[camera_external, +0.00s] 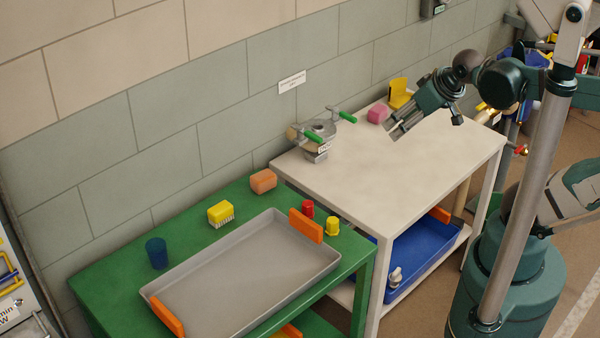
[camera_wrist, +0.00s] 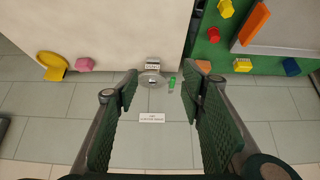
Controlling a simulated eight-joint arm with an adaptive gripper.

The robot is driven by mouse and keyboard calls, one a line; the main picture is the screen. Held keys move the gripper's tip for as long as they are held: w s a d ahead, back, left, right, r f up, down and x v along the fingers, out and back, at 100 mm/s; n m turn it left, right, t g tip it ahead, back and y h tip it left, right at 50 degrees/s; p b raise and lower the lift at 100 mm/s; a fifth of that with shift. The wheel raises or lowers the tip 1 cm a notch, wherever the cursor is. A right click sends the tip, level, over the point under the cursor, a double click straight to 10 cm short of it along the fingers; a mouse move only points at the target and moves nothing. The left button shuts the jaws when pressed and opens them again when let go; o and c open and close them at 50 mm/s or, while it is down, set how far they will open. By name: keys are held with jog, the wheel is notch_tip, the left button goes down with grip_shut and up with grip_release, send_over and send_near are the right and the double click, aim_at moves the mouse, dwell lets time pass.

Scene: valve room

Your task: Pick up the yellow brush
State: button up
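The yellow brush (camera_external: 221,212) is a small yellow block with pale bristles below. It stands on the green table near the wall, between a blue cup and an orange sponge. In the wrist view, the brush (camera_wrist: 243,64) is small, at the upper right, beyond the right finger. My gripper (camera_external: 394,130) is above the white table, to the right of the brush and well apart from it. In the wrist view, my gripper (camera_wrist: 160,84) has its two dark green fingers spread with nothing held between them.
A valve (camera_external: 318,135), pink sponge (camera_external: 378,113) and yellow scoop-like item (camera_external: 400,92) are on the white table (camera_external: 430,160).

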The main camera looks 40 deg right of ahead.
jog(key=shift+o, duration=0.5)
jog(key=w, duration=0.1)
jog(key=n+g+p, duration=0.4)
jog(key=n+g, duration=0.3)
jog(key=n, duration=1.1)
send_over(220, 208)
jog(key=f, duration=1.9)
jog(key=shift+d+f, duration=0.3)
jog(key=shift+f, duration=0.05)
jog(key=shift+a+f, duration=0.2)
jog(key=shift+f, duration=0.15)
jog(key=shift+f+b, duration=0.5)
jog(key=shift+f, duration=0.75)
